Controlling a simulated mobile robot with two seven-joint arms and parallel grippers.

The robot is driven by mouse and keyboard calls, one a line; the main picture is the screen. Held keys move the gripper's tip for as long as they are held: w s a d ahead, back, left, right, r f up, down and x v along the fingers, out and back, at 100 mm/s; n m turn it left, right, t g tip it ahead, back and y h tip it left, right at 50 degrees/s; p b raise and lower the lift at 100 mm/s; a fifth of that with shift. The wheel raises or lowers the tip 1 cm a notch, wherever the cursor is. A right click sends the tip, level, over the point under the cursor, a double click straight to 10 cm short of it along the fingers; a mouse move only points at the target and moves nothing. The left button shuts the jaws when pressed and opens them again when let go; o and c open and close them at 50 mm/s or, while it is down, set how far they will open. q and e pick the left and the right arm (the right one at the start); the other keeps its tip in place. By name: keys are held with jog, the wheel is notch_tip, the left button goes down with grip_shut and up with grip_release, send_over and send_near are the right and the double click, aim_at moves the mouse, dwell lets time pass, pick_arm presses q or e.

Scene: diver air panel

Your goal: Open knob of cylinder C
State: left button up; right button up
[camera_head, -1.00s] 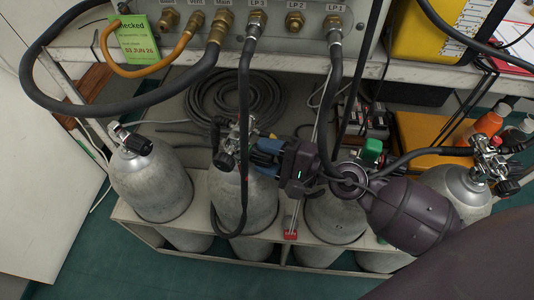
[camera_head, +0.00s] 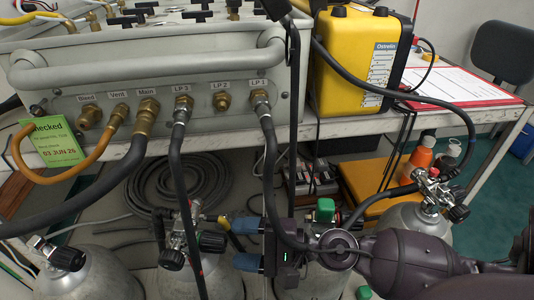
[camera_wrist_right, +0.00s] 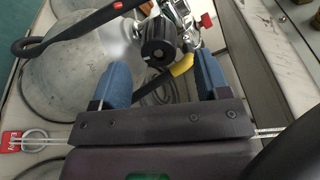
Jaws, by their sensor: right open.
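Several grey cylinders with valves stand below the panel, and I cannot read a letter on any of them. My right gripper (camera_head: 236,243) is open and empty, its blue fingers pointing left towards the valve of the second cylinder (camera_head: 222,284) from the left. This valve's black knob (camera_head: 212,241) is just beyond the fingertips. In the right wrist view, the black knob (camera_wrist_right: 158,46) shows between and ahead of the two blue fingers, with no visible contact. A second black knob (camera_head: 172,260) is on the same valve's left side. My left gripper is not in view.
Black hoses hang from the panel (camera_head: 150,75); the LP 3 hose (camera_head: 178,160) passes close by the valve, and the LP 1 hose (camera_head: 271,190) crosses by my right gripper. Another cylinder (camera_head: 66,282) stands left. A yellow case (camera_head: 345,60) is on the bench.

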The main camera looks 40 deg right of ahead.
pick_arm(q)
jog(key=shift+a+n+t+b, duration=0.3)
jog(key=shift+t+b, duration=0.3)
jog(key=shift+b, duration=0.55)
pick_arm(e)
jog(key=v, duration=0.6)
